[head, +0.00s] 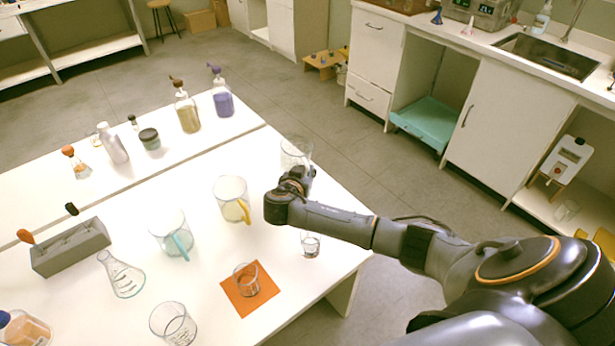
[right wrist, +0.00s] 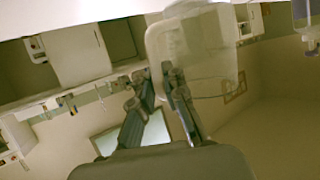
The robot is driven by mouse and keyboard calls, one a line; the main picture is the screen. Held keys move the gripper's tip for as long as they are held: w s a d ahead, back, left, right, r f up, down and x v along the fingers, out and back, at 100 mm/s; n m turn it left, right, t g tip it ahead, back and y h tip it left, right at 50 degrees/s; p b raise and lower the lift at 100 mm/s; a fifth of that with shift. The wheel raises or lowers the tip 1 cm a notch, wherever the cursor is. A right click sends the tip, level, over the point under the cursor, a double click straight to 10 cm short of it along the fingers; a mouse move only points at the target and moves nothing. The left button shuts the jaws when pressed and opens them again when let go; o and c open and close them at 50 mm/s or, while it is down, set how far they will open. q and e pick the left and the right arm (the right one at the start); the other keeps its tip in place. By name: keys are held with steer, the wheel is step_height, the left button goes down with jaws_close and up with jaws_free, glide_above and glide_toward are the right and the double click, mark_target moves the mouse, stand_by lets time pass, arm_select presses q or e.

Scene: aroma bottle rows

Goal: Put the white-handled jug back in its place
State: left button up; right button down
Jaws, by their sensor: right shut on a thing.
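A clear jug (head: 296,152) is at the far right part of the white table, at the end of my right arm. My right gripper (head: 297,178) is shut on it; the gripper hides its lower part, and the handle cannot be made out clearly. In the right wrist view the pale, see-through jug (right wrist: 205,50) is at the fingertips (right wrist: 160,85). I cannot tell whether its base touches the table. A jug with a yellow handle (head: 231,197) and one with a teal handle (head: 170,232) stand to the left. My left gripper is not in view.
A small beaker (head: 311,245) stands below my right forearm. Another beaker (head: 246,279) is on an orange mat (head: 236,297). A flask (head: 122,277), a glass (head: 172,324) and a grey rack (head: 70,248) are left. Several bottles, including a purple one (head: 223,102), stand on the back strip.

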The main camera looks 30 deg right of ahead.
step_height(320, 180, down, 2)
steer(key=shift+d+f+p, duration=0.1)
steer(key=shift+p, duration=0.35)
steer(key=shift+f, duration=0.2)
steer(key=shift+f, duration=0.2)
steer(key=c, duration=1.4)
jaws_free()
